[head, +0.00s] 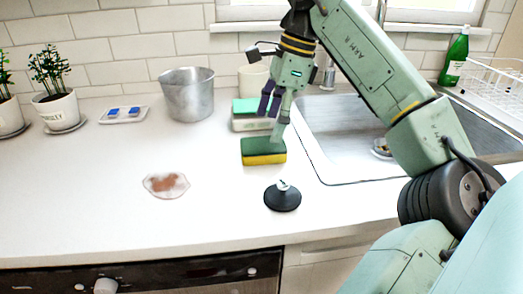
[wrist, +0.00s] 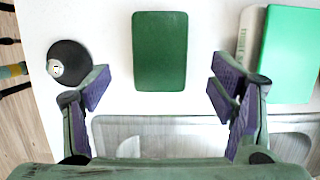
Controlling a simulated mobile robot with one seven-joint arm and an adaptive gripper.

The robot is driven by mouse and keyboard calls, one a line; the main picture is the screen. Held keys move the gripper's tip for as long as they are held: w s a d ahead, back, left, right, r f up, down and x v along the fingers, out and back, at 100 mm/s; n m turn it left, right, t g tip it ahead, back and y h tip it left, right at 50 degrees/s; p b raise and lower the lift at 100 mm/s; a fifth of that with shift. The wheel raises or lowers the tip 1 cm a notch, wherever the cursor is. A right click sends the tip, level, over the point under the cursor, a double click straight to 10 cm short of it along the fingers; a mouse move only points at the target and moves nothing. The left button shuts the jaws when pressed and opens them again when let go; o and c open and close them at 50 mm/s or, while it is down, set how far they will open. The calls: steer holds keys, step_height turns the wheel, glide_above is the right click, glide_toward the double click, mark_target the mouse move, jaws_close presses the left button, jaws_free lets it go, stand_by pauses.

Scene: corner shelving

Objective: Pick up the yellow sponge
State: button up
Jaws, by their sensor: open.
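The yellow sponge (head: 264,158) lies flat on the white counter near the left edge of the sink, with its dark green side up. In the wrist view only the green top of the sponge (wrist: 160,50) shows, upright in the picture and centred between the fingers. My gripper (head: 274,118) is above and just behind the sponge, pointing down. In the wrist view my gripper (wrist: 160,82) is open and empty, its purple pads apart on either side of the sponge's near end. No contact with the sponge shows.
A black stopper (head: 282,196) sits in front of the sponge. A green-topped block (head: 250,122) stands behind it. The metal sink (head: 345,150) is at right, a metal pot (head: 188,95) behind left. A brown-stained patch (head: 166,185) lies left. Front-left counter is clear.

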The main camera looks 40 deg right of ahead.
mark_target(265, 144)
steer(key=p+x, duration=0.1)
steer(key=x, duration=0.4)
steer(key=shift+a+f, duration=0.1)
steer(key=shift+f, duration=0.3)
steer(key=shift+c, duration=0.2)
steer(key=c, duration=0.8)
